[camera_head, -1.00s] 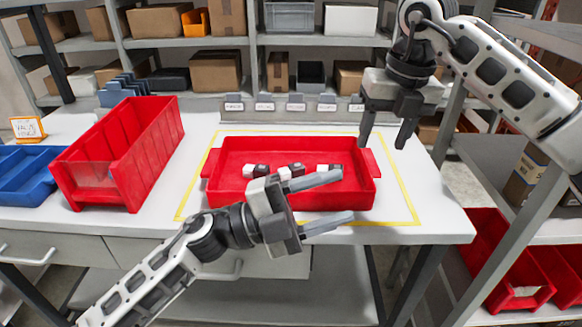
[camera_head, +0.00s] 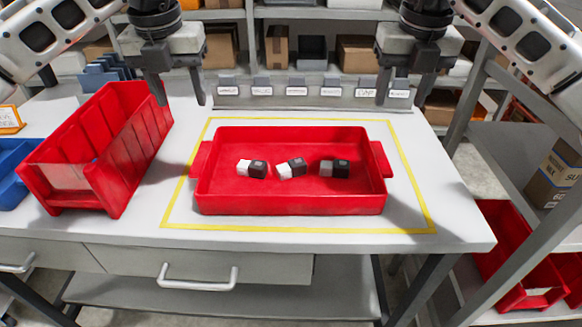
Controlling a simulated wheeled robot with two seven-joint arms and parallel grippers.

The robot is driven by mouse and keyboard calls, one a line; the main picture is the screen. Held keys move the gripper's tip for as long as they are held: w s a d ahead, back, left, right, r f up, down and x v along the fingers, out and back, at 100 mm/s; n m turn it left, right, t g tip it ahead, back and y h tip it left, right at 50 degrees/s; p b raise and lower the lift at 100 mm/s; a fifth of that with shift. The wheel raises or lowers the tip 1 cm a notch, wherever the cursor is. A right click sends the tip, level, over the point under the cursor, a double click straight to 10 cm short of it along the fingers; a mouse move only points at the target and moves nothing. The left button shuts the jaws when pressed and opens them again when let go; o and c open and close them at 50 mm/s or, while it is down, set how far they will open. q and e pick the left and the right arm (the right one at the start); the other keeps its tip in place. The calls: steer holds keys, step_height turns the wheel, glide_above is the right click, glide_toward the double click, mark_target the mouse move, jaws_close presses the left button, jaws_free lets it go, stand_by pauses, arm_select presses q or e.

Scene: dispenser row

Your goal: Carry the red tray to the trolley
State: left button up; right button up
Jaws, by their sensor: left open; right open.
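The red tray (camera_head: 290,206) sits flat on the white table, inside a yellow outlined rectangle. It has a grip tab at its left end and another at its right end. Three small black-and-white blocks (camera_head: 291,168) lie in a row inside it. My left gripper (camera_head: 181,103) is open and empty, pointing down above and behind the tray's left end. My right gripper (camera_head: 401,104) is open and empty, pointing down above and behind the tray's right end. Neither touches the tray. I cannot make out a trolley for certain.
A tall red bin (camera_head: 70,190) stands left of the tray, with a blue bin (camera_head: 12,172) beyond it. A row of label holders (camera_head: 295,92) lines the table's back. A grey rack with red bins (camera_head: 507,235) stands at the right. The table front is clear.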

mark_target(202, 156)
arm_select(q)
steer(key=shift+f, duration=0.1)
steer(key=f, duration=0.5)
steer(key=w+f, duration=0.1)
steer(key=f, duration=0.4)
steer(key=w+f, duration=0.1)
steer(key=f, duration=0.4)
steer(key=shift+w+d+f, duration=0.1)
steer(key=shift+w+f, duration=0.05)
steer(key=shift+f, duration=0.2)
arm_select(e)
steer(key=f, duration=0.5)
steer(key=w+f, duration=0.1)
steer(key=f, duration=0.4)
steer(key=w+f, duration=0.1)
steer(key=f, duration=0.4)
steer(key=shift+w+f, duration=0.15)
steer(key=shift+f, duration=0.25)
arm_select(q)
jaws_close()
arm_select(e)
jaws_close()
arm_select(q)
steer(key=shift+r, duration=0.1)
arm_select(e)
steer(key=shift+r, duration=0.1)
